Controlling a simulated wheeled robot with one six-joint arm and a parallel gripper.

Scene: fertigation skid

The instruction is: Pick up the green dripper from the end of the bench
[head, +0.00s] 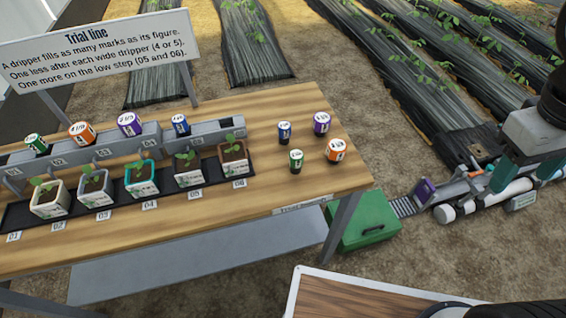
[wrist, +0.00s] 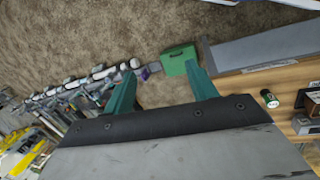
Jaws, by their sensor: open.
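The green dripper (head: 296,161) stands upright on the right end of the wooden bench (head: 255,190), a small cylinder with a white label top. A green and white cylinder, apparently this dripper, shows at the right of the wrist view (wrist: 270,98). My gripper (head: 524,172) is at the right of the head view, off the bench and well apart from the dripper. In the wrist view my gripper (wrist: 162,90) has its two teal fingers spread, with nothing held between them.
Blue (head: 284,132), purple (head: 321,123) and orange (head: 336,150) drippers stand near the green one. Another green dripper (head: 36,143) sits in the grey rail, behind potted seedlings. A green box (head: 364,220) and white pipework (head: 490,200) lie right of the bench.

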